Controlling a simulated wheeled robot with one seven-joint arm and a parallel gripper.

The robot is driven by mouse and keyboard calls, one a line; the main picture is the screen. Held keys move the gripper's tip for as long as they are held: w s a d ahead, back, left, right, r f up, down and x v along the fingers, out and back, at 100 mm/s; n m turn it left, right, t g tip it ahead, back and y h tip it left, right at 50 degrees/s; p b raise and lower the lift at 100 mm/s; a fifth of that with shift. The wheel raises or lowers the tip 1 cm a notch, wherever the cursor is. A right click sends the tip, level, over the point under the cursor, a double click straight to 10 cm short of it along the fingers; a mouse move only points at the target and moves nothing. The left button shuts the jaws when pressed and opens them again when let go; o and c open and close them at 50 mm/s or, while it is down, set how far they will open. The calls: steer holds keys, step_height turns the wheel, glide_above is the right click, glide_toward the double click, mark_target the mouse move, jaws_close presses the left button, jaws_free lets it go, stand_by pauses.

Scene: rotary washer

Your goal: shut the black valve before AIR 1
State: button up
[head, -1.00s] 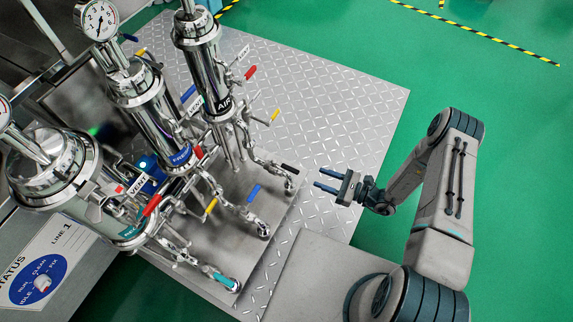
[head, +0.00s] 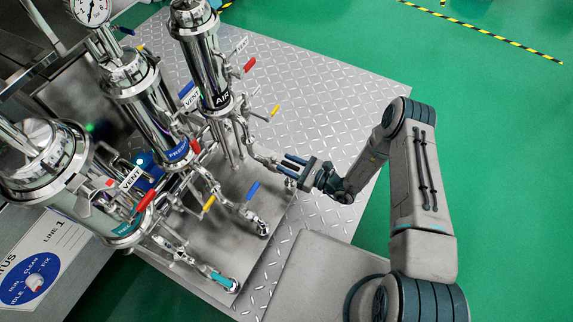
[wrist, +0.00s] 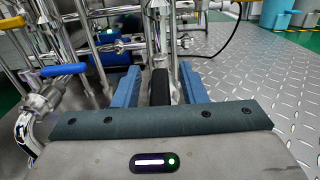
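The black valve handle (wrist: 160,88) stands between the two blue fingers of my gripper (wrist: 160,80) in the wrist view. Gaps show on both sides of the handle, so the fingers are open around it and not closed on it. In the head view my gripper (head: 286,165) is at the end of the pipe branch below the AIR cylinder (head: 206,65), and it hides most of the black handle there. The AIR label (head: 222,98) is black with white letters. Whether the label carries a number is too small to tell.
A blue valve handle (head: 253,191) is just in front of my gripper, also seen at left in the wrist view (wrist: 64,70). Yellow (head: 209,203), teal (head: 221,280) and red (head: 146,200) handles sit nearby. The diamond-plate floor (head: 340,130) to the right is clear.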

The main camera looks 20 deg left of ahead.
steer(key=shift+a, duration=0.5)
jaws_close()
